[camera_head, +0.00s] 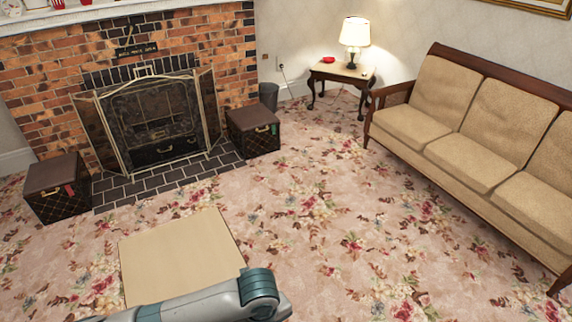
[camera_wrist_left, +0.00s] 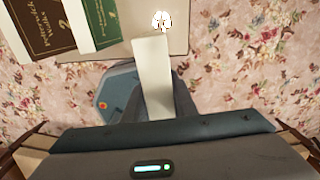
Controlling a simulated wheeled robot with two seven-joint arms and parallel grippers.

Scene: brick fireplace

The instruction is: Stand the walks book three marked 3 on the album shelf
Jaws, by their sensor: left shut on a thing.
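In the left wrist view a brown book (camera_wrist_left: 44,22) marked 2, with "Walks" on it, and a green book (camera_wrist_left: 97,18) marked 1 stand side by side at the upper left. Their lettering is upside down there. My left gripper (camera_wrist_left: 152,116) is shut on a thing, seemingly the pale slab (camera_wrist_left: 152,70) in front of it. No number shows on that slab, so I cannot tell whether it is book three. The slab appears to the right of the green book, apart from it. My right gripper is not in view.
A tan flat top (camera_head: 178,258) is at the lower left in the head view, partly behind my arm. Two dark chests (camera_head: 58,192) (camera_head: 252,134) flank the fireplace (camera_head: 155,115). A sofa (camera_head: 475,125) is at the right. The flowered carpet between is clear.

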